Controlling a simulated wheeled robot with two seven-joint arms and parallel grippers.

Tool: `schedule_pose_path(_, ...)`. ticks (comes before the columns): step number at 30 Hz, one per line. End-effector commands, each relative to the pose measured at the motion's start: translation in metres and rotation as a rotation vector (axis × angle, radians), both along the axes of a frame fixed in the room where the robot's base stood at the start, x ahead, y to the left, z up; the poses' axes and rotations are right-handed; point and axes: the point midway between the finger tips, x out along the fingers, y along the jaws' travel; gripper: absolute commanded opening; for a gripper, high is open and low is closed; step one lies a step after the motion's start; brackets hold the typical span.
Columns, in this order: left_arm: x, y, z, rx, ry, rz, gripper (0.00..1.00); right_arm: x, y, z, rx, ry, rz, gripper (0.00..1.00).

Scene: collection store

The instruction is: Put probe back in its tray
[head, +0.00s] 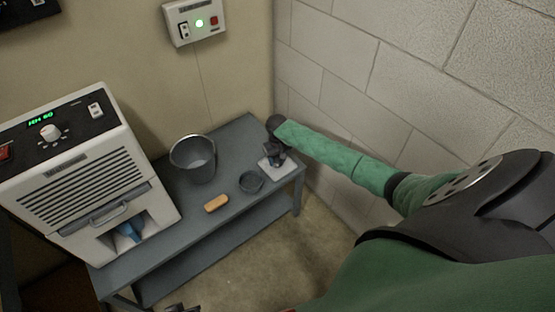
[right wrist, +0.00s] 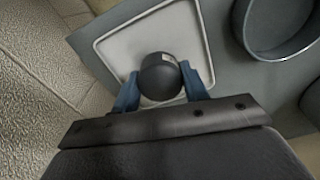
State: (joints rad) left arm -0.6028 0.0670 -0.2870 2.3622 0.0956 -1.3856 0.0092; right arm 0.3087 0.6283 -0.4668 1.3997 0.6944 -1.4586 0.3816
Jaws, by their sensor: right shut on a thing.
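The probe (right wrist: 160,76) shows in the right wrist view as a dark, round-topped thing with a small pale label. My right gripper (right wrist: 163,88) is shut on it, with a blue finger at each side. The probe is over the pale, rimmed tray (right wrist: 118,50); I cannot tell whether it touches the tray floor. In the head view the tray (head: 265,163) lies at the right end of the grey bench, and my right gripper (head: 275,148) is over it, largely hiding the probe. My left gripper is not clearly in view.
On the grey bench (head: 235,142) stand a dark bucket (head: 196,160), a small dark dish (head: 251,182) left of the tray, and an orange block (head: 216,203). A white machine (head: 85,170) stands at left. A block wall (head: 335,60) is close on the right.

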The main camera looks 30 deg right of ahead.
Motion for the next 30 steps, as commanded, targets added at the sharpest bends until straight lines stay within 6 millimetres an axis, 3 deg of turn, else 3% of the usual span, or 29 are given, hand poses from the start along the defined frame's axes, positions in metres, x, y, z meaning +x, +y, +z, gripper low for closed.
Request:
schedule_pose_path(12,0.000,0.002,0.003,0.002,0.001,0.003,0.00,0.000,0.000,-0.008,0.001,0.000,0.000,0.21)
schedule_pose_path(13,0.000,0.002,0.003,0.003,0.002,0.003,0.00,0.000,0.000,-0.008,0.001,0.000,0.000,0.46)
schedule_pose_path(16,-0.001,0.002,0.003,0.003,0.002,0.003,0.00,0.000,0.000,-0.008,0.001,0.000,0.001,0.66)
schedule_pose_path(26,0.000,0.002,0.002,0.002,0.001,0.003,0.00,0.000,0.000,-0.007,0.000,-0.001,0.000,0.66)
schedule_pose_path(30,0.000,0.001,0.001,0.000,-0.001,0.002,0.00,0.001,0.000,0.005,0.001,-0.002,0.001,0.66)
